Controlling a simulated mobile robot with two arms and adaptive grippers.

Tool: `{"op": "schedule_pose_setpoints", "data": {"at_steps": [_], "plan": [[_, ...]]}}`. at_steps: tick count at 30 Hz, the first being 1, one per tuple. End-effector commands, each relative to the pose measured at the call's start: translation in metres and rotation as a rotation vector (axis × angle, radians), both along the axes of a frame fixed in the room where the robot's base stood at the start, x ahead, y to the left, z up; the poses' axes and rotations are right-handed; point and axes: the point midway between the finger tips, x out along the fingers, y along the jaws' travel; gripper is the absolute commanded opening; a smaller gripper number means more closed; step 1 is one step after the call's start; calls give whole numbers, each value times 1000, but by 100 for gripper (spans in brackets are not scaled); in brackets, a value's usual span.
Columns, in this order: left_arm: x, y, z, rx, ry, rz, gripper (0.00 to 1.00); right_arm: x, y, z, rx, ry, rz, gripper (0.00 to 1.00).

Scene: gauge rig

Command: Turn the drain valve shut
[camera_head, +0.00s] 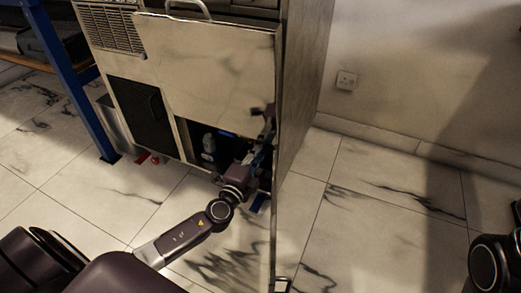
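My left gripper (260,155) reaches into the dark lower opening of the metal cabinet (210,62), at its right side. Its fingers are small and dark there, and I cannot tell whether they are open or shut or touch anything. I cannot pick out the drain valve for certain; the inside of the opening is dark and partly hidden by my arm. A grey bottle-like thing (209,145) stands in the opening, left of the gripper. My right gripper is not in view; only part of my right arm shows at the right edge.
The cabinet's side panel (302,75) stands close to the right of my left gripper. A blue frame post (72,80) stands at the left. A small red thing (154,160) is low by the cabinet's foot. The marble floor (370,205) to the right is clear up to the wall.

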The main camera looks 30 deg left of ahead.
Motion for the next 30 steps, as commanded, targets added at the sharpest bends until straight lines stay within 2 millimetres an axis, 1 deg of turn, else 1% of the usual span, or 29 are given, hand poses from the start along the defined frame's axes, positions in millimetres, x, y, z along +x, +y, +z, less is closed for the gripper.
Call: {"op": "schedule_pose_setpoints", "data": {"at_steps": [2,7,8,14,21,29,30], "plan": [[0,0,0,0,0,0,19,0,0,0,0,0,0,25],[0,0,0,0,0,0,1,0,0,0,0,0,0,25],[0,0,0,0,0,0,0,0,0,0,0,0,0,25],[0,0,0,13,1,0,0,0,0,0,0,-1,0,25],[-1,-1,-1,112,7,-1,0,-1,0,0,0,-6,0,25],[-1,-1,-1,118,8,-1,0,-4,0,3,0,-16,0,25],[-1,-1,-1,118,8,-1,15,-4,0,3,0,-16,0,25]]}}
